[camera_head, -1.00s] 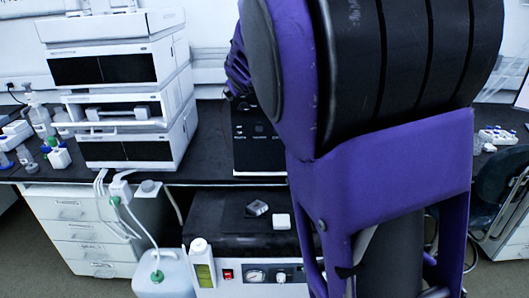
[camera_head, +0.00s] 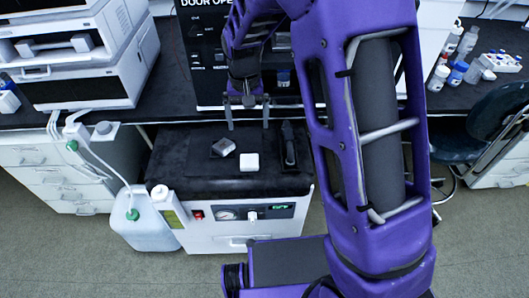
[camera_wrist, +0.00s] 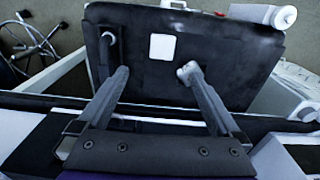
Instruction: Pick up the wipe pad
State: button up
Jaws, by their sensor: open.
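A small white square pad (camera_head: 249,162), which looks like the wipe pad, lies flat on the black top (camera_head: 205,178) of a low cabinet. My gripper (camera_head: 247,122) is open and empty, pointing down, above and behind the pad in the head view. In the wrist view the white pad (camera_wrist: 162,47) lies beyond the open fingertips of my gripper (camera_wrist: 156,75), roughly between them sideways and apart from both. A grey block (camera_head: 223,147) lies just left of the pad, and one finger partly hides it in the wrist view.
A black upright tool (camera_head: 289,145) stands right of the pad on the same top. The black bench (camera_head: 175,85) with stacked instruments (camera_head: 85,65) rises behind.

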jog(key=f, duration=0.1)
jog(key=b, duration=0.1)
send_over(250, 164)
jog(key=f, duration=1.1)
jog(key=shift+s+d+f, duration=0.1)
jog(key=shift+s, duration=0.25)
jog(key=shift+w+f+b, duration=0.2)
jog(key=shift+f+b, duration=0.05)
jog(key=shift+f, duration=1.2)
jog(key=shift+w+f+b, duration=0.15)
jog(key=shift+f+b, duration=0.1)
jog(key=shift+f, duration=1.2)
jog(key=shift+c, duration=0.3)
jog(key=c, duration=1.3)
notch_tip(250, 164, up, 10)
jog(key=shift+r+p, duration=0.1)
jog(key=shift+p, duration=0.45)
jog(key=shift+c, duration=0.2)
